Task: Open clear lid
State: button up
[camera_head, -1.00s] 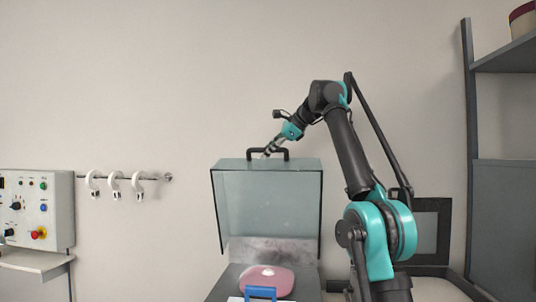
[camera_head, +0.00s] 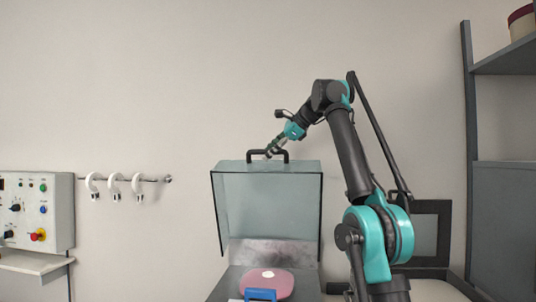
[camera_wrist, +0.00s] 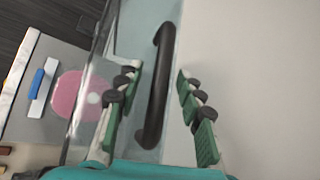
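The clear lid (camera_head: 266,210) stands raised, tilted up over a grey box-like base, with its dark-edged open side facing me. Its black handle (camera_head: 268,153) is on the top panel and also shows in the wrist view (camera_wrist: 157,88). My gripper (camera_head: 270,152) is at the handle from the upper right. In the wrist view my gripper (camera_wrist: 160,105) is open, with green-padded fingers on either side of the handle and visible gaps to it. A pink rounded object (camera_head: 272,283) with a white spot lies under the lid, by a blue handle (camera_head: 260,294).
A control panel (camera_head: 37,210) with buttons is on the left wall. White hooks (camera_head: 115,187) hang on a rail beside it. A grey shelf unit (camera_head: 503,215) stands at the right. The wall above the lid is clear.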

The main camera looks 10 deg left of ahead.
jog(key=s+d, duration=0.2)
jog(key=d, duration=0.1)
jog(key=s+d, duration=0.2)
jog(key=d, duration=0.2)
jog(key=s+d, duration=0.2)
jog(key=d, duration=0.1)
jog(key=shift+d, duration=0.25)
